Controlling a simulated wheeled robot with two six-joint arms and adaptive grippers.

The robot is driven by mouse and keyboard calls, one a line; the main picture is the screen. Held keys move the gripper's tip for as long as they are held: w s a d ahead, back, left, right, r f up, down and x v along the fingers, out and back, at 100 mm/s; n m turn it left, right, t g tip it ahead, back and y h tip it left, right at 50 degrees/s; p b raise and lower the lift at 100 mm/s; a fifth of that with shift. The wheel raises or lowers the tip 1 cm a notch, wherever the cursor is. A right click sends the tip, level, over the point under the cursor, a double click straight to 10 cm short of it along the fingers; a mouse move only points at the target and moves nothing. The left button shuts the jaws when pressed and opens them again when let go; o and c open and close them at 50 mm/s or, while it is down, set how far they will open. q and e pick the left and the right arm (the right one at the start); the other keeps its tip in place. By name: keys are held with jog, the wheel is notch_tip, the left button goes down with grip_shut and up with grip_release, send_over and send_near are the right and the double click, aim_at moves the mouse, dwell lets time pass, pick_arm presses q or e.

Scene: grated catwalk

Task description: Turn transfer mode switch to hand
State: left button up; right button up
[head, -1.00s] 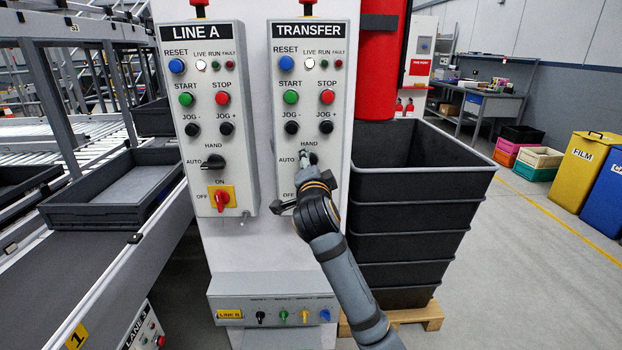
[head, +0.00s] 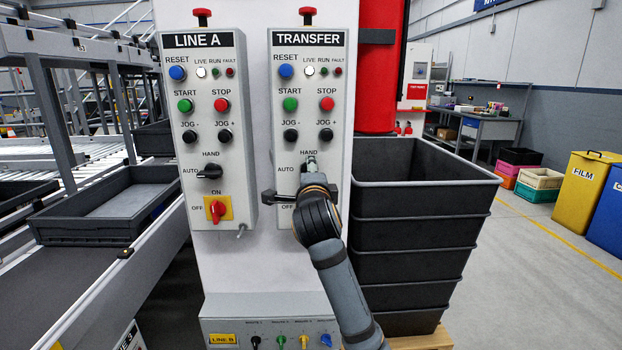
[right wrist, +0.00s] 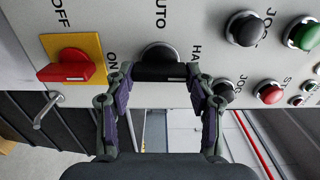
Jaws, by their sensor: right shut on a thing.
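The transfer panel (head: 285,110) is the right one of two grey control boxes in the head view. Its mode switch is low on the panel, between the AUTO and HAND labels, mostly hidden behind my right gripper (head: 311,164). In the right wrist view the switch (right wrist: 160,65) is a black knob. Its bar lies level in that picture, with a small light mark at the end toward the HAND label. My right gripper (right wrist: 160,85) is shut on the knob, one finger at each end of the bar. My left gripper is not in view.
A red on/off switch on a yellow plate (right wrist: 93,55) sits close beside the fingers. Black and coloured push buttons (head: 290,104) lie above. The Line A panel (head: 202,110) stands to the left. Stacked dark bins (head: 420,200) stand close on the right of my arm.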

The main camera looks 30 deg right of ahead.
jog(key=o, duration=1.2)
jog(key=shift+c, duration=0.2)
jog(key=v, duration=0.7)
jog(key=shift+s, duration=0.25)
jog(key=shift+a, duration=0.1)
